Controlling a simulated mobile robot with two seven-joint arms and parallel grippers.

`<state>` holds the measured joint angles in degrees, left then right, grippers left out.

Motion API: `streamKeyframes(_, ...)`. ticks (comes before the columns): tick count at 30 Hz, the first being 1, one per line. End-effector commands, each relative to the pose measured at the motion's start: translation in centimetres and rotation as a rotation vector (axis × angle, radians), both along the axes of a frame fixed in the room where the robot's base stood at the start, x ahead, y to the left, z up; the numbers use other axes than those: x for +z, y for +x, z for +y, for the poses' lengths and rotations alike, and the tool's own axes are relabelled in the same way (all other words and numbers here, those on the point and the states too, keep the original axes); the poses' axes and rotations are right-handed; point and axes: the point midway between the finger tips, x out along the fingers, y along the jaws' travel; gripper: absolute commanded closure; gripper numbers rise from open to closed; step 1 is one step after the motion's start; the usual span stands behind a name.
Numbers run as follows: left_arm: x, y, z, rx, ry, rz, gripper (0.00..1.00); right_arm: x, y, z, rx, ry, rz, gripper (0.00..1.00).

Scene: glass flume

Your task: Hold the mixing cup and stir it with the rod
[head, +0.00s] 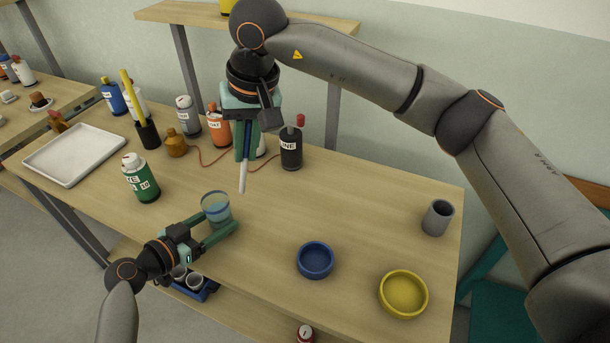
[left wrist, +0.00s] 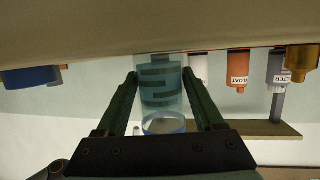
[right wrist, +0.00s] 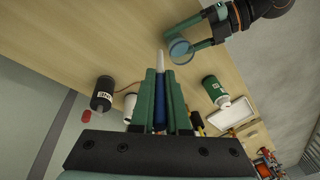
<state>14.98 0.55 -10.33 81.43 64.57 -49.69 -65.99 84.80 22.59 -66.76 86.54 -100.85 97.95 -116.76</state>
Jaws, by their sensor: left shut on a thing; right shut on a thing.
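The clear bluish mixing cup (head: 215,203) stands near the table's front edge. My left gripper (head: 220,222) is shut on it, with a green finger on either side; the left wrist view shows the cup (left wrist: 161,92) between both fingers. The stirring rod (head: 243,178) has a blue handle and a white lower end. My right gripper (head: 247,140) is shut on the blue handle and holds the rod nearly upright, tip down. The rod (right wrist: 161,62) is apart from the cup (right wrist: 180,48), behind and right of it in the head view. The handle is partly hidden by the fingers.
A green bottle (head: 140,178) stands left of the cup, and a white tray (head: 76,154) lies further left. Several bottles, including a black one (head: 291,149), line the back. A blue bowl (head: 315,261), yellow bowl (head: 403,294) and grey cup (head: 437,218) stand right. The table's middle is clear.

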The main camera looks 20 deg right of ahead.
Motion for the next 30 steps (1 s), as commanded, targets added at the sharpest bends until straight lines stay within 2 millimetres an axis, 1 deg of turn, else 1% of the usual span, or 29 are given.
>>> streamKeyframes(1,-0.1,0.0,0.0,0.001,0.001,0.000,0.62,1.0,0.5,1.6,0.013,0.012,-0.014,1.00)
streamKeyframes(3,-0.1,0.0,0.0,0.001,0.001,0.000,0.62,1.9,1.1,3.1,0.027,0.025,-0.028,1.00)
streamKeyframes(6,-0.1,0.0,0.0,0.001,0.001,0.000,0.62,2.8,1.5,4.5,0.037,0.038,-0.040,1.00)
streamKeyframes(9,-0.1,0.0,0.0,0.000,0.001,0.001,0.62,3.2,1.7,5.2,0.043,0.045,-0.045,1.00)
streamKeyframes(14,-0.1,0.0,0.0,0.000,0.001,0.001,0.62,2.8,1.5,5.2,0.045,0.047,-0.047,1.00)
streamKeyframes(30,-0.1,0.0,0.0,0.000,0.000,0.001,0.62,-0.9,0.1,3.6,0.044,0.046,-0.045,1.00)
